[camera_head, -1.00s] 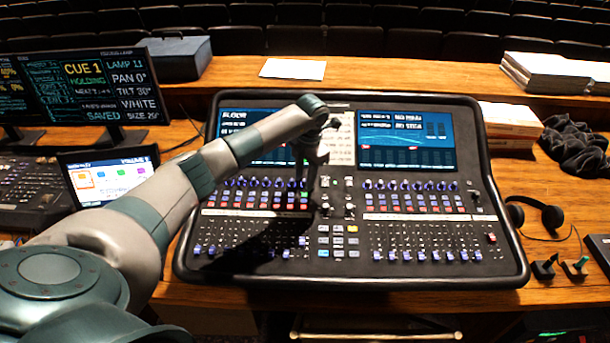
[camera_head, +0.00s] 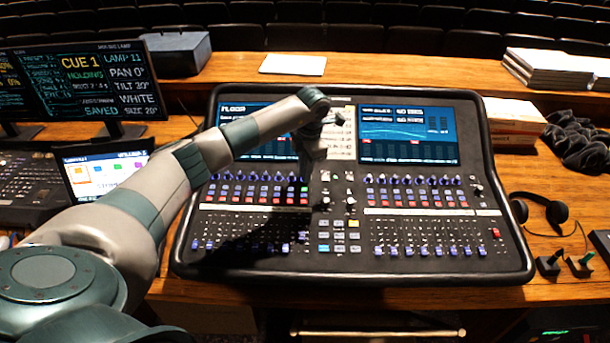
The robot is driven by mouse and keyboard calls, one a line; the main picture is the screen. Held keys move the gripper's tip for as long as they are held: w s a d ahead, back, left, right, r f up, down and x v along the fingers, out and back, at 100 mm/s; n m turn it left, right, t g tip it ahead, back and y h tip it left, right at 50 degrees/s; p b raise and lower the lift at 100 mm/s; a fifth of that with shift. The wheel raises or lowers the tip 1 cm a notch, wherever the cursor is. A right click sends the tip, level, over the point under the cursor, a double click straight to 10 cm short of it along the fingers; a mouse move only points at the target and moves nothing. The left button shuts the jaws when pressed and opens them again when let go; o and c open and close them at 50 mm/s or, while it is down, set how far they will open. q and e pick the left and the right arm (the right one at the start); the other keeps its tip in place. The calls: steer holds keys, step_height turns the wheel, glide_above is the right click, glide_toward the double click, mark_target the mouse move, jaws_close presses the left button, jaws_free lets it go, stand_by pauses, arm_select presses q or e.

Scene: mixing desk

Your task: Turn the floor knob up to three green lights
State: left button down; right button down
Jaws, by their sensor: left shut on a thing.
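The mixing desk (camera_head: 345,268) stands in front of me, with rows of small knobs, lit buttons and faders. Its left screen (camera_head: 238,112) has a heading that looks like "FLOOR". My left arm reaches over the desk from the left. My left gripper (camera_head: 305,178) points down at the right end of the left knob row, shut on a knob there. The fingers and my arm's shadow hide that knob, so its pointer cannot be read. I cannot make out a row of three green lights. My right gripper is not in view.
The right screen (camera_head: 408,135) shows a graph. A lighting monitor (camera_head: 85,85) and a small touch screen (camera_head: 108,172) stand at the left. Headphones (camera_head: 540,208) and small stands (camera_head: 565,262) lie at the right. White boxes (camera_head: 515,118) and black cloth (camera_head: 578,145) sit behind them.

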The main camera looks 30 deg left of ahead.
arm_select(q)
steer(key=m+b, duration=0.2)
steer(key=shift+f+m+b, duration=0.1)
steer(key=shift+m+b, duration=0.75)
steer(key=shift+m, duration=0.15)
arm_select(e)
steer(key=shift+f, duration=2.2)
arm_select(q)
steer(key=shift+r, duration=0.2)
steer(key=c, duration=1.7)
jaws_free()
steer(key=shift+c, duration=0.2)
